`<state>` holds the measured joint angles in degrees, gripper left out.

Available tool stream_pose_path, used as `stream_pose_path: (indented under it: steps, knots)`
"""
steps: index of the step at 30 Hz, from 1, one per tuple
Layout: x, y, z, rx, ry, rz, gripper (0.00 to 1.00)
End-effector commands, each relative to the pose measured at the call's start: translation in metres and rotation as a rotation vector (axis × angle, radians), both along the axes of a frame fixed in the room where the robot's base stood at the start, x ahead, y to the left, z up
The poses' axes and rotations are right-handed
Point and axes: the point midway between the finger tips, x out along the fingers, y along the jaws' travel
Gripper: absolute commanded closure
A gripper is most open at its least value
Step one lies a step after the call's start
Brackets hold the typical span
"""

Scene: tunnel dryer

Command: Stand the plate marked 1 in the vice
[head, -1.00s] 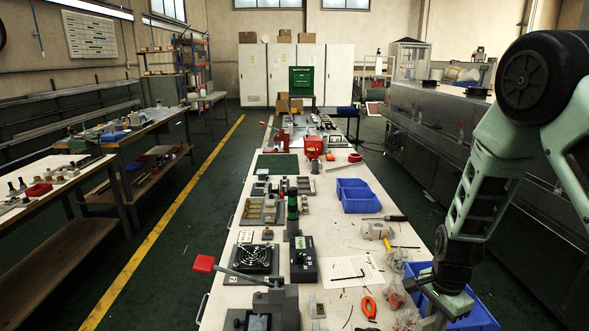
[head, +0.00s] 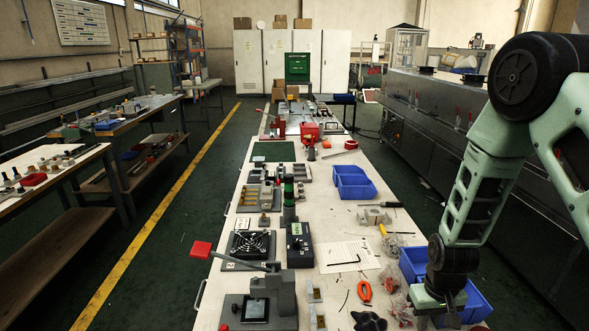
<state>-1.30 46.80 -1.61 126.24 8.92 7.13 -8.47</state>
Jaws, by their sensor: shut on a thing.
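My gripper (head: 440,312) is low at the right, over the near end of the bench beside a blue bin. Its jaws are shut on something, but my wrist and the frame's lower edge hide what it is. I cannot make out a plate marked 1 anywhere. A grey fixture (head: 284,293) with a red-knobbed lever stands at the near left of the bench, left of my gripper and apart from it. I cannot tell whether it is the vice. A red device (head: 310,132) stands farther down the bench and could also be a vice.
A black fan (head: 250,243) lies on a plate marked 2, beside a dark box (head: 299,246). Blue bins (head: 353,183) (head: 470,302), orange pliers (head: 364,291), a paper sheet (head: 347,256) and small parts crowd the bench. A dark object (head: 368,321) lies at the near edge.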

Motion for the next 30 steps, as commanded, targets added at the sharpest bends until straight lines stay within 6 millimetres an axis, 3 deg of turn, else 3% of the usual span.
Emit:
stream_pose_path:
  steps: [5, 9, 15, 30]
  knots:
    - [0.015, -0.016, 0.005, -0.021, -0.005, -0.117, 1.0]
    - [0.026, -0.03, 0.022, -0.021, -0.006, -0.26, 1.0]
    - [0.033, -0.038, 0.036, -0.002, -0.002, -0.381, 1.0]
    - [0.032, -0.039, -0.028, 0.001, 0.001, -0.396, 1.0]
